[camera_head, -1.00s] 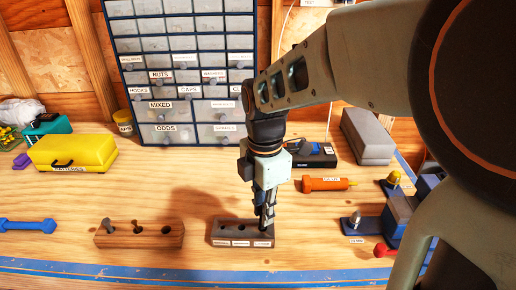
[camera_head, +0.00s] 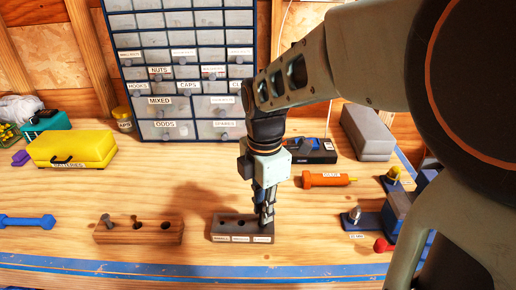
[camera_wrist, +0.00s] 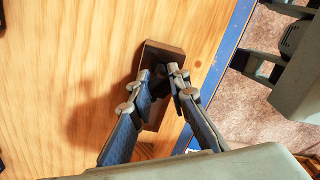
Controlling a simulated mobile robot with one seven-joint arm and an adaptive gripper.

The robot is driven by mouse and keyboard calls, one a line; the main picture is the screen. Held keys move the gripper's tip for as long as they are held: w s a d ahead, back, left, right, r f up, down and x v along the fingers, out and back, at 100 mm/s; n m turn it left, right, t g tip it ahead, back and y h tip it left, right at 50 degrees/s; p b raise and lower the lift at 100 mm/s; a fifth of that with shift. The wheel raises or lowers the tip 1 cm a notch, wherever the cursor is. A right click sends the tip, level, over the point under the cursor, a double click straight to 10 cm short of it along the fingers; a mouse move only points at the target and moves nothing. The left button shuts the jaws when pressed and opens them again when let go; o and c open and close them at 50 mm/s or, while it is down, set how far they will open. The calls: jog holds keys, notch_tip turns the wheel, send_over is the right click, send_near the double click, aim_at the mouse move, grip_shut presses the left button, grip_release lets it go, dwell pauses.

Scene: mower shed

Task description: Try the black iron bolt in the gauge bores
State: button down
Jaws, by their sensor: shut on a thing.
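The gauge block (camera_head: 231,220) is a dark block with bores on top and white labels along its front, standing on the bench. It also shows in the wrist view (camera_wrist: 151,118), partly covered by the fingers. My gripper (camera_head: 266,222) points down at the block's right end, over the right-hand bore. In the wrist view my gripper (camera_wrist: 163,75) has its fingertips close together, with a dark piece between them that I take for the black iron bolt. The fingers hide most of it, so I cannot tell how deep it sits in the bore.
A wooden block (camera_head: 150,238) with a grey bolt (camera_head: 107,220) standing in its left hole is to the left. A blue dumbbell-shaped piece (camera_head: 28,222), a yellow case (camera_head: 72,150), an orange tool (camera_head: 325,180) and a blue fixture (camera_head: 366,224) stand around. Bare bench lies between the blocks.

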jog(key=shift+f+b, duration=0.85)
jog(key=shift+f, duration=0.5)
jog(key=c, duration=1.8)
grip_release()
jog(key=shift+o, duration=0.2)
jog(key=shift+r, duration=0.1)
